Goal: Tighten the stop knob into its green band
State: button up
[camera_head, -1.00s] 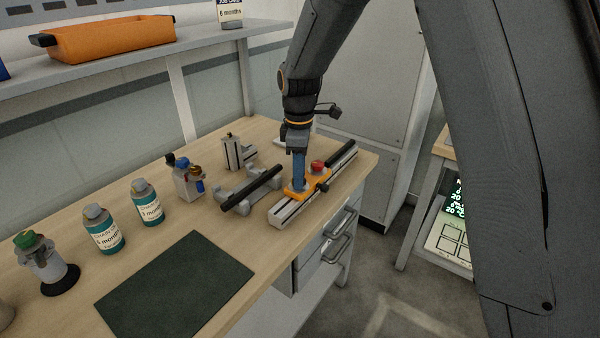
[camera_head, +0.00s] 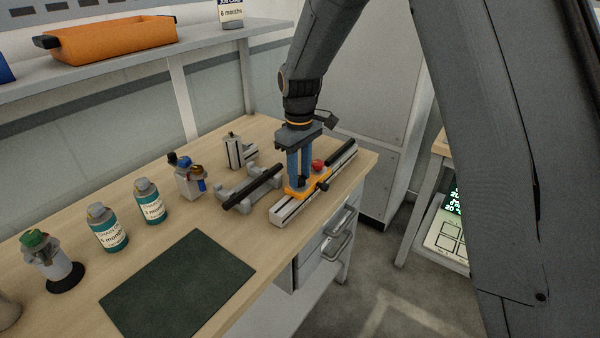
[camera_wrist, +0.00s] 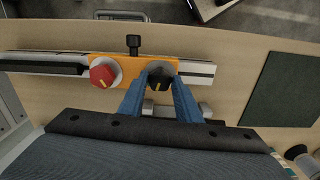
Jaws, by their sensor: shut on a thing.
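An orange carriage (camera_head: 296,192) sits on a silver rail (camera_head: 282,211); the carriage also shows in the wrist view (camera_wrist: 133,67). It carries a black knob with a yellow pointer line (camera_wrist: 160,76), a red knob (camera_wrist: 104,72) with a pale pointer mark on a light round plate, and a small black side screw (camera_wrist: 133,42). My gripper (camera_wrist: 158,80) has its blue fingers shut on the black knob from both sides. In the head view my gripper (camera_head: 300,186) points straight down onto the carriage. I cannot make out a green band; the fingers hide part of the knob's surround.
A grey bracket with a black bar (camera_head: 252,187) lies left of the rail. A regulator (camera_head: 188,180), teal bottles (camera_head: 150,203) and a dark green mat (camera_head: 178,285) are further left. The wooden bench is clear between mat and rail.

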aim_at(300, 178)
dwell(0.4)
jog(key=o, duration=1.1)
jog(key=shift+c, duration=0.2)
jog(key=shift+r, duration=0.1)
jog(key=shift+r+b, duration=1.05)
jog(key=shift+r, duration=2.8)
